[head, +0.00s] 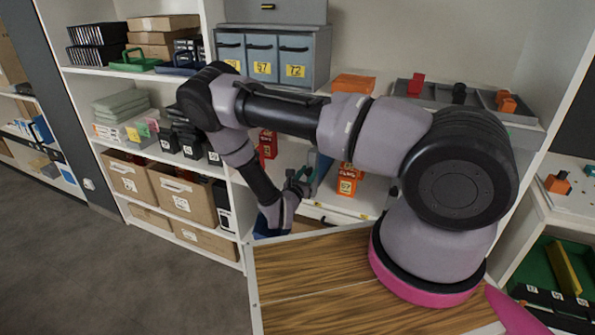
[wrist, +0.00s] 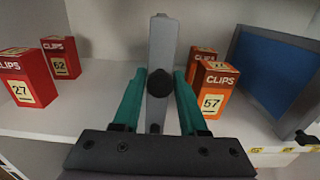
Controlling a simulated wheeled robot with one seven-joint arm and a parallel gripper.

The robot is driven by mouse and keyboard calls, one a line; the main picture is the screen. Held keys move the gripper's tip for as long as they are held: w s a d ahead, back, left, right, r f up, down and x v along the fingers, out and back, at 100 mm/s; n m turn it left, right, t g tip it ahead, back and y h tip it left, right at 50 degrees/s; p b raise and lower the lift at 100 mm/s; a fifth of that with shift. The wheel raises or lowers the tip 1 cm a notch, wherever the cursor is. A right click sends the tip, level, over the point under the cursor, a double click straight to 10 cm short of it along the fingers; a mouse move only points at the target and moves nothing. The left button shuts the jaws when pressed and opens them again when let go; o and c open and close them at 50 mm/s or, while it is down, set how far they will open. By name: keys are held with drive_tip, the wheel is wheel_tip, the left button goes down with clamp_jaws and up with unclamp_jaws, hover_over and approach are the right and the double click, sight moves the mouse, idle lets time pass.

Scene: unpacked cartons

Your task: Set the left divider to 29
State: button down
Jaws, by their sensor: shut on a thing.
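The left divider (wrist: 163,45) is a narrow grey upright panel seen nearly edge-on in the wrist view, standing on the white shelf with a dark round knob (wrist: 160,83) at its front. My gripper (wrist: 160,76) has its teal fingers on either side of the knob and is shut on it. A second divider (wrist: 271,73), blue with a grey frame, stands to the right. In the head view my gripper (head: 298,181) is at the shelf front, and the left divider cannot be made out clearly. Small yellow labels (wrist: 288,149) show on the shelf edge; their numbers are unreadable.
Red CLIPS boxes marked 27 (wrist: 28,79) and 62 (wrist: 61,58) stand left of the left divider. An orange CLIPS box marked 57 (wrist: 213,88), with another behind it (wrist: 200,62), stands between the dividers. A wooden tabletop (head: 310,290) lies in front of the shelf.

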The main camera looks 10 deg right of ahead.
drive_tip(key=shift+s+d, duration=0.6)
drive_tip(key=shift+d, duration=0.2)
drive_tip(key=shift+s+d, duration=0.6)
drive_tip(key=shift+d, duration=0.15)
drive_tip(key=c, duration=0.5)
unclamp_jaws()
drive_tip(key=shift+c, duration=0.2)
drive_tip(key=v, duration=1)
drive_tip(key=shift+s+a, duration=0.2)
drive_tip(key=shift+s, duration=0.1)
